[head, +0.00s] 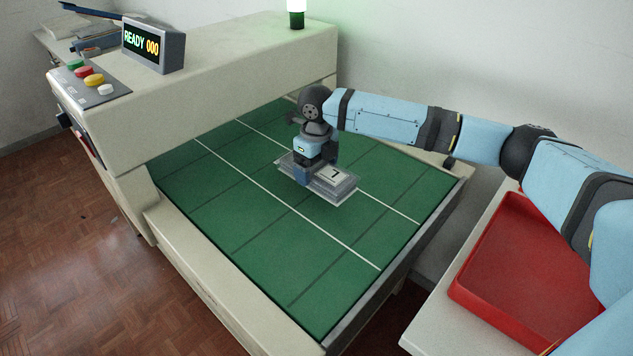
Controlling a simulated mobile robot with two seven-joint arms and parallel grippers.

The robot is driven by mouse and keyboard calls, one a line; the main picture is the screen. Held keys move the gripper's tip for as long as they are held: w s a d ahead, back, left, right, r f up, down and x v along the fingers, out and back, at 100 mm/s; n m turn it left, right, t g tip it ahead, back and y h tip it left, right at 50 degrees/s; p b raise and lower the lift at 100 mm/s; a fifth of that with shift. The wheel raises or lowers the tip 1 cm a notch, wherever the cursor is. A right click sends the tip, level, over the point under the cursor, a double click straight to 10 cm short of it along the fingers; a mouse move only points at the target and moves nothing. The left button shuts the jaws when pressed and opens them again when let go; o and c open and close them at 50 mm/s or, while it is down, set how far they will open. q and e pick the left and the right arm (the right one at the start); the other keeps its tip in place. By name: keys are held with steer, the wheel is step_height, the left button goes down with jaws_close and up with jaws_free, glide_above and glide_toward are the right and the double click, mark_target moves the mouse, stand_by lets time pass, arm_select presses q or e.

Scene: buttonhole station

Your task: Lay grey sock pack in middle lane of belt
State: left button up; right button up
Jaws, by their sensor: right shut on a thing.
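The grey sock pack (342,191) is a flat, pale grey pack with a small white label. It is in my right gripper (316,172), whose jaws point down and are shut on it. The pack lies flat over the green belt (240,215), mostly over the middle lane between the two white lines, and in the picture it covers part of the right-hand line. Whether it touches the belt I cannot tell. The gripper hides part of the pack. My left gripper is not in view.
A beige machine housing (230,75) bridges the far end of the belt, with a display reading READY 000 (148,42) and coloured buttons (94,80). A green lamp (297,12) is lit on top. A red tray (512,270) stands at the right. The nearer belt is clear.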

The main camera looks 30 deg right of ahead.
mark_target(317, 166)
step_height(317, 166, down, 4)
steer(key=shift+r+b, duration=0.15)
steer(key=shift+b, duration=0.2)
steer(key=shift+f, duration=0.3)
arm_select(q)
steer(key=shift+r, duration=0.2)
arm_select(e)
steer(key=o, duration=0.7)
steer(key=shift+f, duration=0.1)
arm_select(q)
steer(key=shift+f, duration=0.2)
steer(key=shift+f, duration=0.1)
arm_select(e)
step_height(317, 166, up, 12)
steer(key=p, duration=0.3)
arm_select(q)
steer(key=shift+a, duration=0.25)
